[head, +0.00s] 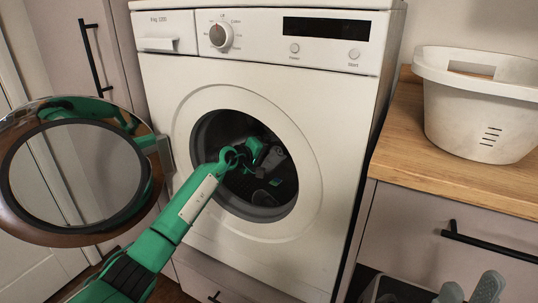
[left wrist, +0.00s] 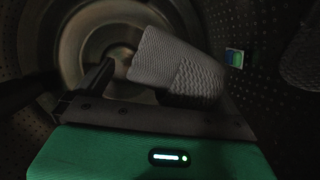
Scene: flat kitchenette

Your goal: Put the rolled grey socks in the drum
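The grey knitted socks (left wrist: 175,68) are inside the drum, close in front of my left gripper in the left wrist view. My left gripper (head: 262,158) reaches through the open door into the drum (head: 284,190). In the left wrist view one dark finger (left wrist: 92,84) stands to the left of the socks with a gap between them. The other finger is hidden behind the socks or in shadow. The gripper looks open, though the dim light leaves contact on the right side unclear. My right gripper is not in view.
The round washer door (head: 143,190) stands open to the left. Another grey fabric piece (left wrist: 303,58) shows at the right of the drum. A white basket (head: 481,116) stands on the wooden counter (head: 437,174) at right. Grey objects (head: 488,287) show at the bottom right.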

